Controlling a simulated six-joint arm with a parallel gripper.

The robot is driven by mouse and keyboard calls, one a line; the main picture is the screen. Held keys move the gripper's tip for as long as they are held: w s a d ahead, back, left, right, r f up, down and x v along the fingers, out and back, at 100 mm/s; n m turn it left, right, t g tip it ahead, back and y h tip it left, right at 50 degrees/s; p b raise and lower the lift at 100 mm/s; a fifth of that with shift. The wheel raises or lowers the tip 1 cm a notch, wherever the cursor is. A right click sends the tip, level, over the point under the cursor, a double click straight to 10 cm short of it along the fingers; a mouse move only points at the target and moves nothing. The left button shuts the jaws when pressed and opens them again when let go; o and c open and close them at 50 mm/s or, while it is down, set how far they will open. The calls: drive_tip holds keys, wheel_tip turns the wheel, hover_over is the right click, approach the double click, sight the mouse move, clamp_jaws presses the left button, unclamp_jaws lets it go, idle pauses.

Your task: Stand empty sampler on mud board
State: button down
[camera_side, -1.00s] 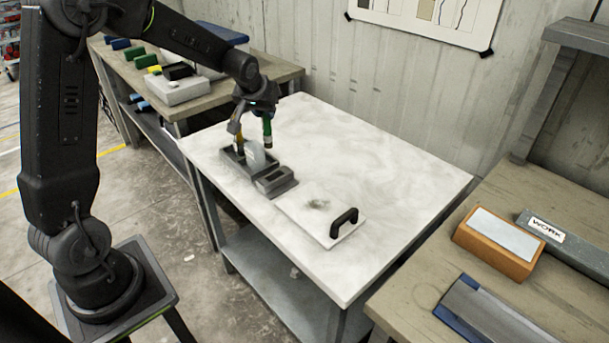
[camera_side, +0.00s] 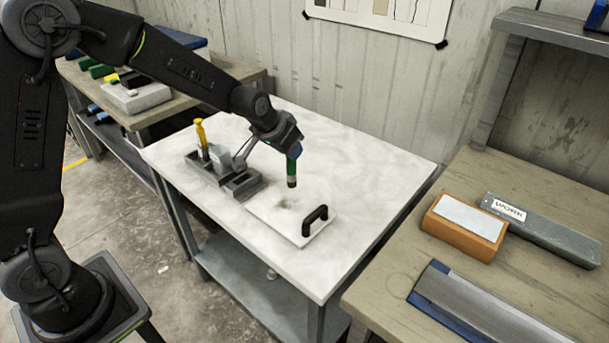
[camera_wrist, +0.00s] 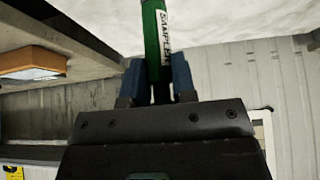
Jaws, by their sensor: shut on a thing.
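The sampler (camera_side: 292,169) is a slim green tube with a dark lower end, hanging close to upright from my gripper (camera_side: 293,150). In the wrist view my gripper (camera_wrist: 157,85) is shut on the sampler (camera_wrist: 151,40), whose white label is partly readable. The mud board (camera_side: 272,225) is a thin white board with a grey smear (camera_side: 288,204) and a black handle (camera_side: 314,220) at its right end. It lies flat on the white table. The sampler's lower end appears above the board's far side, apart from it. Whether the tube is empty inside cannot be seen.
A dark grey stand (camera_side: 240,185) sits left of the board, with a yellow-handled tool (camera_side: 201,136) upright at its far end. The white table (camera_side: 365,165) is clear behind and right of the board. A wooden bench (camera_side: 385,275) with a sharpening stone (camera_side: 467,225) stands right.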

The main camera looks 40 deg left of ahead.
drive_tip(key=w+d+f, duration=0.1)
drive_tip(key=d+f, duration=0.2)
drive_tip(key=f, duration=0.3)
drive_tip(key=shift+w+d+f, duration=0.2)
drive_tip(key=shift+w+d, duration=0.15)
drive_tip(key=shift+d, duration=0.05)
drive_tip(key=shift+f, duration=0.1)
drive_tip(key=c, duration=0.9)
unclamp_jaws()
drive_tip(key=shift+c, duration=0.2)
